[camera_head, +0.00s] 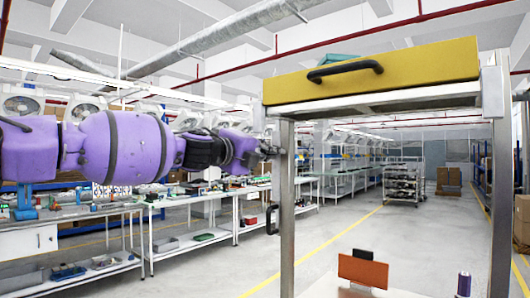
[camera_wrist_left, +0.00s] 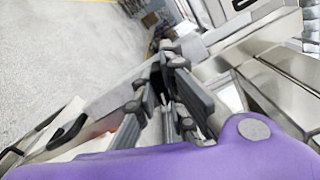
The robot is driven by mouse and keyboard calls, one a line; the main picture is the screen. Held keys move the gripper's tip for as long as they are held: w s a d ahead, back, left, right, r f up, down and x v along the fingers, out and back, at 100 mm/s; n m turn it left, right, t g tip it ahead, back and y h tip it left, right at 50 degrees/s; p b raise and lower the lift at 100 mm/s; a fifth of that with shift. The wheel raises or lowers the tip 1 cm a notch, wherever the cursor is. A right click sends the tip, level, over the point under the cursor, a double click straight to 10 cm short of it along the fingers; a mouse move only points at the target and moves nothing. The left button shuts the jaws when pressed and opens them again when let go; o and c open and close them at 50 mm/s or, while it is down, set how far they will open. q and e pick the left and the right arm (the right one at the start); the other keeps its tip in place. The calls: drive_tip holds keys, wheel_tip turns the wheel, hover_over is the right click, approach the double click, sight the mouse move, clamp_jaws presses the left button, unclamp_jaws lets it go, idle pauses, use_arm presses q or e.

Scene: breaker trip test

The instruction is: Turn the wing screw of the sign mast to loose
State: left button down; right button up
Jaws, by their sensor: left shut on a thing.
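A grey metal post (camera_head: 287,210) stands upright under the left end of a yellow box (camera_head: 375,75) in the head view. I take this post to be the sign mast, but cannot be sure. My left gripper (camera_head: 268,150) reaches in from the left, its fingertips at the post's upper part. In the left wrist view the gripper (camera_wrist_left: 165,98) has its dark fingers close together around something small. The wing screw is too small and too covered by the fingers to make out, so its turn position cannot be told. My right gripper is not in view.
The yellow box has a black handle (camera_head: 345,70). A second metal post (camera_head: 501,190) stands at the right. A black handle (camera_head: 271,220) sticks out from the left post below my gripper. An orange block (camera_head: 362,272) stands low between the posts. Workbenches (camera_head: 190,223) line the left.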

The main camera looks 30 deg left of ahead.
use_arm(q)
drive_tip(key=shift+f+n, duration=0.2)
drive_tip(key=shift+n, duration=0.7)
